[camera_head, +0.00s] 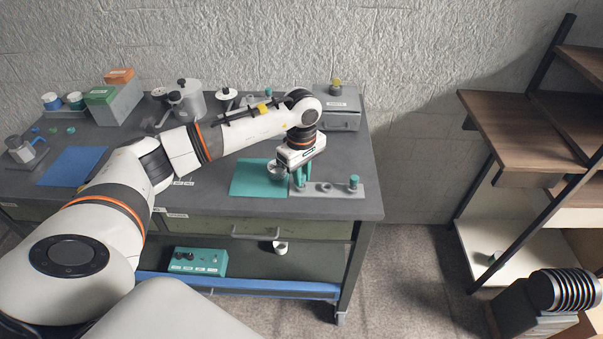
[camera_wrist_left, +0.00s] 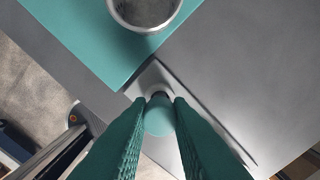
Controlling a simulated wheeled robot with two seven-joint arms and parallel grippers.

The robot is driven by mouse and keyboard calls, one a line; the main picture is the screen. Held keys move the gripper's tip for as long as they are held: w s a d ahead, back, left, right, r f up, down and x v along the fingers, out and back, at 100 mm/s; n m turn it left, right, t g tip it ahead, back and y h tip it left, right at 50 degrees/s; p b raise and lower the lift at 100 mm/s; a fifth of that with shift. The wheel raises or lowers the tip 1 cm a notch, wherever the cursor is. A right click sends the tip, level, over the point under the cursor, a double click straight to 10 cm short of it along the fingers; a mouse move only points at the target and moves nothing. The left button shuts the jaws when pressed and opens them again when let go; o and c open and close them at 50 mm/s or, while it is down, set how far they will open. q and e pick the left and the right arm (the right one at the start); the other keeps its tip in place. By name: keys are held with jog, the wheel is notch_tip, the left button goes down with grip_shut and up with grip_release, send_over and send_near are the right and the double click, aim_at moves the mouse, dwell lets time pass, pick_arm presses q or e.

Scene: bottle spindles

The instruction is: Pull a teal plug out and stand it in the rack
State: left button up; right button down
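My left gripper (camera_head: 300,180) points down over the left end of a grey strip-like rack (camera_head: 335,191) near the bench's front right. In the left wrist view its teal fingers (camera_wrist_left: 164,108) close on both sides of a teal plug (camera_wrist_left: 158,118). The plug is upright over the end of the rack; I cannot tell whether it is seated or slightly raised. Another teal plug (camera_head: 354,182) stands at the rack's right end. A grey ring (camera_head: 325,187) lies between them. A metal cup (camera_head: 277,169) stands on the teal mat (camera_head: 250,180), left of the gripper. My right gripper is not in view.
The cup's rim (camera_wrist_left: 146,8) is close to the fingers in the wrist view. A grey box (camera_head: 338,110), white spools and a green-and-grey crate (camera_head: 113,103) stand at the back. A blue mat (camera_head: 73,166) lies at left. The bench right of the rack is clear.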

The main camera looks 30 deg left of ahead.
pick_arm(q)
jog(key=o, duration=0.5)
notch_tip(320, 180, up, 12)
jog(key=shift+r+b, duration=0.1)
jog(key=shift+b, duration=0.7)
